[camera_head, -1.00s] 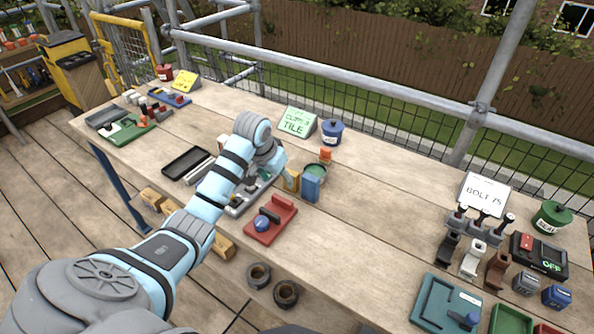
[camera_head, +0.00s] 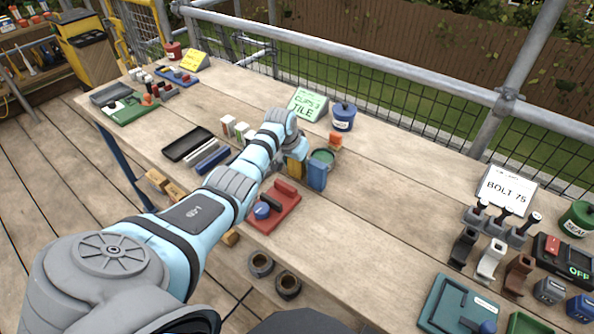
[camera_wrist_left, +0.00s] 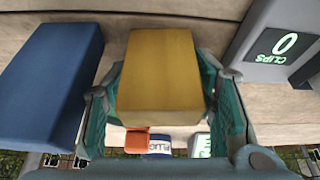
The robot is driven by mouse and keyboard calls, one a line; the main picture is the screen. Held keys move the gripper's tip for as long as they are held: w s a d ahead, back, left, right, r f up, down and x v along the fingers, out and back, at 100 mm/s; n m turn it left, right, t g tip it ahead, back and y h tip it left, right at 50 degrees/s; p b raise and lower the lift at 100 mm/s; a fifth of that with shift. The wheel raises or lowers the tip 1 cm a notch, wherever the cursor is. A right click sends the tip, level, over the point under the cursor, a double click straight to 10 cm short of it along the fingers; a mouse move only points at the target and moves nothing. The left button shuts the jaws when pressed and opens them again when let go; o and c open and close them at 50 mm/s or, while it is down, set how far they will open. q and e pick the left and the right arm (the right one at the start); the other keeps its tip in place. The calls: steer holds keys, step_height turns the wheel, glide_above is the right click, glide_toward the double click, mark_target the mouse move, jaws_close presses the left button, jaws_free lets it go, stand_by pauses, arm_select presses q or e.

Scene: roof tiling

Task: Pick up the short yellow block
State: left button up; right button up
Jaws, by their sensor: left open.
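The short yellow block (camera_head: 296,169) stands on the table, left of a taller-looking blue block (camera_head: 317,177). In the left wrist view the yellow block (camera_wrist_left: 158,75) sits between the two fingers of my left gripper (camera_wrist_left: 165,105), and the blue block (camera_wrist_left: 48,80) is outside the left finger. My left gripper (camera_head: 299,152) is open, close around the yellow block. I cannot tell whether either finger touches it. In the head view the gripper and wrist hide the block's upper part. My right gripper is not in view.
A red fixture (camera_head: 272,208) lies nearer the front edge. A clips counter (camera_wrist_left: 270,45) is close to the right finger in the wrist view. The table is clear right of the blue block.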

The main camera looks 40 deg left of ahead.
arm_select(q)
steer(key=shift+s+r, duration=0.15)
steer(key=shift+r, duration=0.05)
steer(key=c, duration=0.9)
steer(key=shift+r, duration=0.1)
